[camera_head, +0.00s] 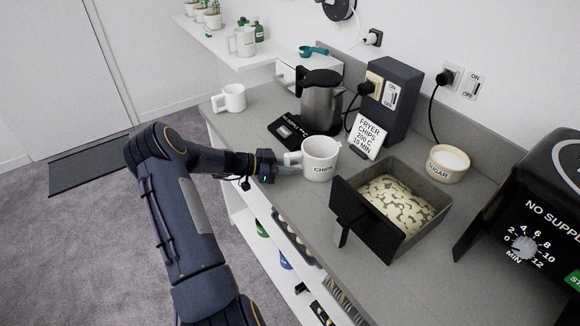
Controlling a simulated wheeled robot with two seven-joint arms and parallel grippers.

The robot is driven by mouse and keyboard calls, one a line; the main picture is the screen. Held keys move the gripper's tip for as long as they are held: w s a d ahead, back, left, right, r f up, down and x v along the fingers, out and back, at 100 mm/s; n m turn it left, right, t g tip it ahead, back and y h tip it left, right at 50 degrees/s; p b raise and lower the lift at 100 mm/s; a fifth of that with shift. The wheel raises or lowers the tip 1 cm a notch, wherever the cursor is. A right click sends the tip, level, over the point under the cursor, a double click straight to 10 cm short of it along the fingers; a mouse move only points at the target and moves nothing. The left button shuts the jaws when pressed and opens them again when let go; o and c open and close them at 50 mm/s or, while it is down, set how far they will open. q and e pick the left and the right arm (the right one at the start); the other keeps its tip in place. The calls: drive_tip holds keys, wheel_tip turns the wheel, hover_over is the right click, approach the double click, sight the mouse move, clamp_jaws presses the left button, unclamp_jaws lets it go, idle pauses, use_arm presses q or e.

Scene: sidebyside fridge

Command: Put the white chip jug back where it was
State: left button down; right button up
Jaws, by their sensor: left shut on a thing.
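My left gripper (284,167) reaches in from the left and is shut on the jug's handle side. I cannot tell whether the jug's base touches the counter. My right gripper is not in view. The counter (255,108) is grey and runs from the back left to the front right.
The fryer basket (345,211) holds pale chips. A kettle (321,104), white mug (234,97), sugar bowl (448,163), sign (367,134) and black fryer (535,220) stand around.

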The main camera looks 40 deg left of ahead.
use_arm(q)
drive_tip(key=shift+f, duration=0.2)
drive_tip(key=c, duration=1.3)
unclamp_jaws()
drive_tip(key=shift+r, duration=0.1)
drive_tip(key=shift+o, duration=0.2)
drive_tip(key=shift+r, duration=0.1)
